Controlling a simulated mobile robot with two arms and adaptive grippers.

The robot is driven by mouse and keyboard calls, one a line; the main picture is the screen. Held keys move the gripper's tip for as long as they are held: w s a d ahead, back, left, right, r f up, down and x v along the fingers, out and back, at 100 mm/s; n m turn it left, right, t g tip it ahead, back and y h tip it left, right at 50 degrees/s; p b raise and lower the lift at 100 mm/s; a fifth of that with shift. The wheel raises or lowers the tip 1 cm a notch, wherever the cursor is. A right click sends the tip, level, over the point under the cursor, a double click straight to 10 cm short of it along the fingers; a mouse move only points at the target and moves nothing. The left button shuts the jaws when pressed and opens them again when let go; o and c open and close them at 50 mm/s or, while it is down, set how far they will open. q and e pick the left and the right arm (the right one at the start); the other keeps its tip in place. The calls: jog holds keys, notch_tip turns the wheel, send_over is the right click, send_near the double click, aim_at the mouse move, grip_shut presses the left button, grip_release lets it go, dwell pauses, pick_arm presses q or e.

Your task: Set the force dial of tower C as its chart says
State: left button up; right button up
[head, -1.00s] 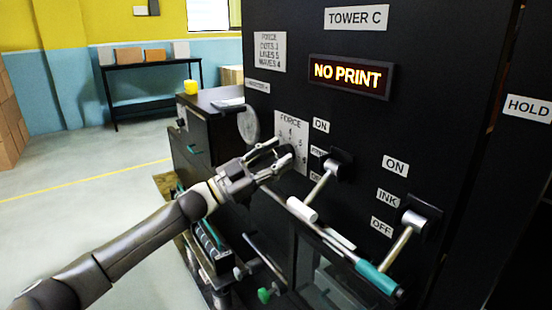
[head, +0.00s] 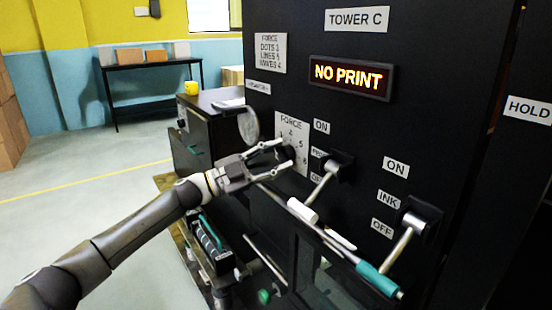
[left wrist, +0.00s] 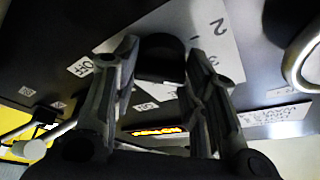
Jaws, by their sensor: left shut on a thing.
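The black tower front carries a white FORCE plate (head: 292,121) with numbers around a black dial knob (left wrist: 162,55). My left gripper (head: 287,153) is at this plate, its two fingers on either side of the knob and shut on it. The gripper hides much of the dial in the head view, and I cannot tell which number it points to. In the left wrist view the numbers 2 and 3 show beside the knob. A chart (head: 272,53) above lists FORCE with DOTS, LINES and WAVES; its digits are small, with LINES seeming 5 and WAVES 4. My right gripper is not in view.
The TOWER C label (head: 356,19) and a lit NO PRINT display (head: 350,76) are above. Two levers, one by ON labels (head: 328,180) and one by INK (head: 402,235), stick out to the right. A round metal disc (head: 249,124) is close left of the plate.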

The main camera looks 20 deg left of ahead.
pick_arm(q)
jog(key=o, duration=1)
jog(key=v, duration=1.2)
jog(key=shift+f, duration=0.1)
